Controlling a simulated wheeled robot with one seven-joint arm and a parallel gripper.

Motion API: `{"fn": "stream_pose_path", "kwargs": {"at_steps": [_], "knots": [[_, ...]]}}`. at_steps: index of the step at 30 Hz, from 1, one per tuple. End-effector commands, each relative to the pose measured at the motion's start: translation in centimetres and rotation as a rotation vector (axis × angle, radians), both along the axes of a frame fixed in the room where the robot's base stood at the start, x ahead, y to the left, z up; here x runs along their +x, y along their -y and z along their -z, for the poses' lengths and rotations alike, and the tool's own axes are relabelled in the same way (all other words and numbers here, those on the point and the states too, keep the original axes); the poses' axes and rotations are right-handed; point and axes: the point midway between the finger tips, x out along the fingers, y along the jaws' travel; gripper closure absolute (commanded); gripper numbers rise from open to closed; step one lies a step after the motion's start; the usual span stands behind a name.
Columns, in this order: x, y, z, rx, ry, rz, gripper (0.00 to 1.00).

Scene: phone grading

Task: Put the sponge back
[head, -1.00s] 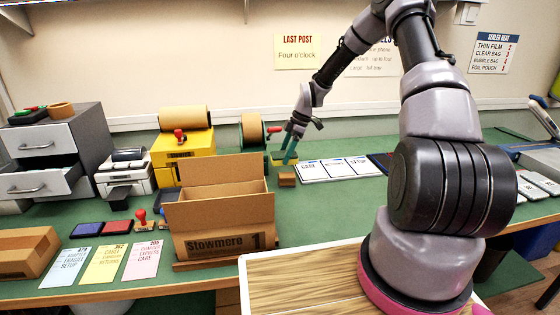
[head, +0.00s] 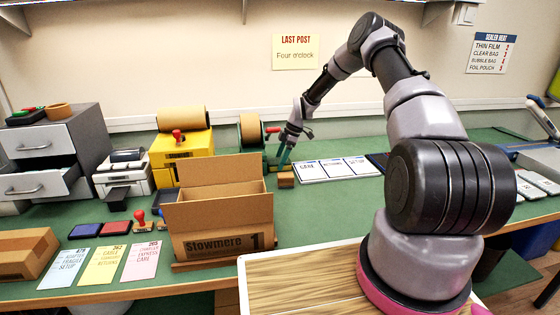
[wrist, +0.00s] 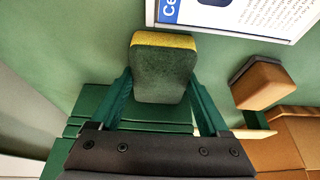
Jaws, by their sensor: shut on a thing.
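The sponge (wrist: 163,80), dark green with a yellow layer along its top edge, is between the two green fingers of my gripper (wrist: 160,95) in the wrist view. My gripper is shut on it. In the head view my gripper (head: 284,158) is low over the back of the green bench, beside the green tape dispenser and behind a small brown block (head: 286,180). The sponge cannot be made out clearly there. Whether it touches the surface below cannot be told.
White cards (head: 337,170) lie right of my gripper. The green dispenser with a brown tape roll (head: 251,130) stands to its left. An open cardboard box (head: 222,228) stands in front, left of my arm. A yellow machine (head: 181,150) stands further left.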

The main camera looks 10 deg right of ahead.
Motion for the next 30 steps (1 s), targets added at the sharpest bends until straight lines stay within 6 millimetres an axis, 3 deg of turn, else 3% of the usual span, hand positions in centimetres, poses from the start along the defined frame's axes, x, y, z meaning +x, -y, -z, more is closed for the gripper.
{"fn": "stream_pose_path", "kwargs": {"at_steps": [10, 11, 12, 22, 30], "knots": [[0.0, 0.0, 0.3, 0.001, 0.0, -0.001, 0.82], [0.1, 0.0, 0.2, 0.0, 0.001, -0.001, 0.1], [0.0, 0.0, 0.2, 0.0, 0.001, -0.001, 0.0], [0.1, 0.1, -0.4, 0.0, 0.002, 0.0, 0.0], [0.1, 2.1, -5.0, 0.0, 0.004, 0.001, 0.0]]}}
